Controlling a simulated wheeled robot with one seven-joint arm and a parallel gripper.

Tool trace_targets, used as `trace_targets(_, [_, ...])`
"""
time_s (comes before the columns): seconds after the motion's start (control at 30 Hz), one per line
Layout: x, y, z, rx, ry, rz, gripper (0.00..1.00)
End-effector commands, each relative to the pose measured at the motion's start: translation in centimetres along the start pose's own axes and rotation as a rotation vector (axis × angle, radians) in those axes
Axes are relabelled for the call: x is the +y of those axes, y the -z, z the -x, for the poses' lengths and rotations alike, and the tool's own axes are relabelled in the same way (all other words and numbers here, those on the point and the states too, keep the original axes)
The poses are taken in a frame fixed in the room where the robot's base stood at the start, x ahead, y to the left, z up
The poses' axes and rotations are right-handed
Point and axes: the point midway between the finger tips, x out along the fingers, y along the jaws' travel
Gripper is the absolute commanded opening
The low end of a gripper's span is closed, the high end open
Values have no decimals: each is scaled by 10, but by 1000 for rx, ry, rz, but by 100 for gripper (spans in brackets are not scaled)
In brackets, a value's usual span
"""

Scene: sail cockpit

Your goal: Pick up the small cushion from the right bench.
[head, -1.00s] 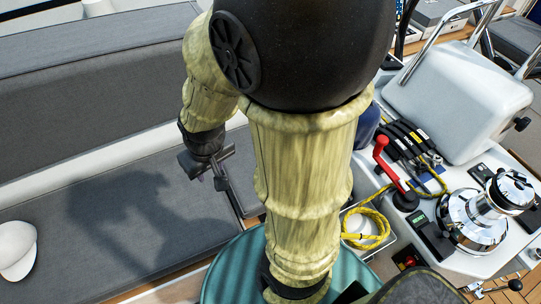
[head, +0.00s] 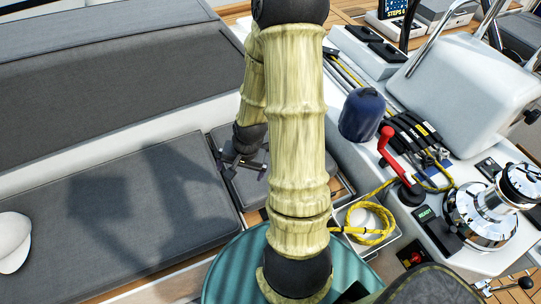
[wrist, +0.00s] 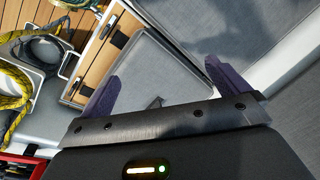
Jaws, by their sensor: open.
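The small grey cushion (head: 248,190) lies on the right part of the bench, next to the end of the long seat cushion. My forearm and gripper partly hide it in the head view. My gripper (head: 243,168) is over it, with its jaws open and empty. In the wrist view the small cushion (wrist: 150,62) shows between and beyond the two purple fingers of my gripper (wrist: 162,68). The left finger overlaps the cushion's left edge in the picture. I cannot tell the height of the fingertips above it.
The long seat cushion (head: 130,215) and grey backrest (head: 100,80) lie to the left. A white cap-like object (head: 14,243) rests at far left. On the right are a blue rounded object (head: 362,115), a red-handled lever (head: 388,150), yellow rope (head: 375,222) and a chrome winch (head: 480,215).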

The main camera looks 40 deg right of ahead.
Motion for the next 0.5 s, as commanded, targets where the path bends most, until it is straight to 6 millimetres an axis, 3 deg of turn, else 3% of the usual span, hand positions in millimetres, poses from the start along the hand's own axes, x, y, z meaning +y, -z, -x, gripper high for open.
trace_targets(0.03, [10,4,-21,-17,24,-90,100])
trace_targets(0.2, [29,16,-68,-53,135,-395,100])
trace_targets(0.5, [52,45,-128,-113,409,-986,100])
